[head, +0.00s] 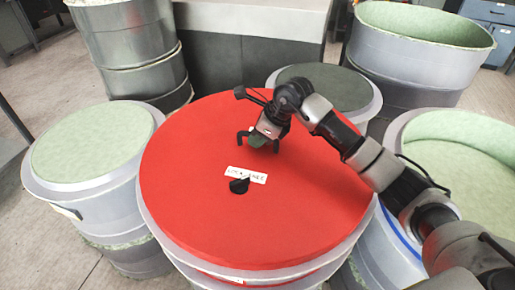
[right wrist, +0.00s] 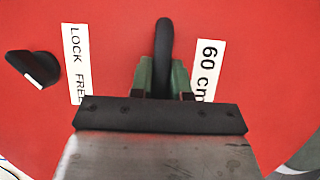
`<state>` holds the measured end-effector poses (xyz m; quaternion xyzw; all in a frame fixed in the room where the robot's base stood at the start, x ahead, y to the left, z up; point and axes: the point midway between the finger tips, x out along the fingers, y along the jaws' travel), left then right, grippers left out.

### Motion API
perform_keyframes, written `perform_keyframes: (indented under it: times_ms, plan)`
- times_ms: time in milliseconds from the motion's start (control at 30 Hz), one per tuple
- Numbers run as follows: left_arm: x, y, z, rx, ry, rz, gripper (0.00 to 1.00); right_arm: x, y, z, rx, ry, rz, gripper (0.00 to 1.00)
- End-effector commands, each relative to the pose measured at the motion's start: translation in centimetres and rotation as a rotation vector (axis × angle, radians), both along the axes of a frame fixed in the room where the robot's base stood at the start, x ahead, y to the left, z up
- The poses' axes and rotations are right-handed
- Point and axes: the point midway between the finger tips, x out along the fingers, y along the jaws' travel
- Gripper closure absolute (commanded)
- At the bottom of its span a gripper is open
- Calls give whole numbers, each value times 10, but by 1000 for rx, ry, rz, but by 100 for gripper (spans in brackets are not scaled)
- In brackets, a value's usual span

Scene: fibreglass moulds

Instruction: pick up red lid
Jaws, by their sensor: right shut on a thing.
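The red lid (head: 190,190) is a large red disc on top of the middle drum-shaped mould (head: 160,235). It fills most of the right wrist view (right wrist: 265,50). My right gripper (head: 259,146) comes down over the far middle part of the lid. In the right wrist view its green fingers (right wrist: 162,75) are shut on a black, curved handle (right wrist: 162,38) of the lid. A black knob (head: 239,186) and a white "LOCK FREE" label (head: 246,175) are on the lid nearer the camera. A "60 cm" label (right wrist: 208,68) lies beside the handle. Whether the lid is raised cannot be told. My left gripper is not in view.
Drums with pale green tops stand close at left (head: 92,143) and right (head: 470,150). A dark-topped drum (head: 325,84) stands behind the lid. A tall metal drum (head: 125,45) and an open green-lined one (head: 425,30) are farther back. Free floor shows at far left.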

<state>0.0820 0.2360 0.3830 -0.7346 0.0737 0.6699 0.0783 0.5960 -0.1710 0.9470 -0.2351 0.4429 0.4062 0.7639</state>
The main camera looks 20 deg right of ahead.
Motion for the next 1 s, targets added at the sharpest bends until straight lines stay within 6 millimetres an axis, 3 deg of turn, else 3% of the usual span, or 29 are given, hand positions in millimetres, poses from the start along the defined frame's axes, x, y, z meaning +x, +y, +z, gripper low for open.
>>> perform_keyframes:
  times_ms: [667, 1000]
  plan:
    - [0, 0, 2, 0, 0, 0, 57, 1, 0, 6, 3, -8, -2, 100]
    - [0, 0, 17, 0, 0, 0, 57, 1, 0, 32, 2, -9, -1, 100]
